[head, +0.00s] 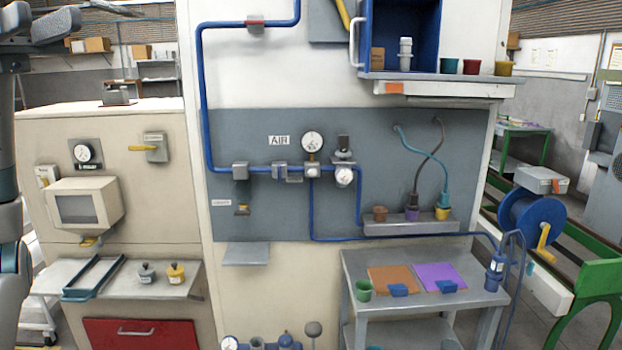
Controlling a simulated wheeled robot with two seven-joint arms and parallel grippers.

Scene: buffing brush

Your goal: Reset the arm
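My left arm comes in along the left edge. My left gripper (85,15) is high in the upper left corner, partly cut off by the top edge. Two grey finger parts show there with a gap between them and nothing held. It is in the air, in front of the far wall and above the beige cabinet (115,180). My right gripper and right arm are not in view.
A grey-blue panel with blue pipes and gauge (312,141) stands ahead. A metal cart (415,306) is at lower right, beside a blue hose reel (533,221) and green rail. A shelf (435,77) juts out at upper right. A tray (94,277) lies at lower left.

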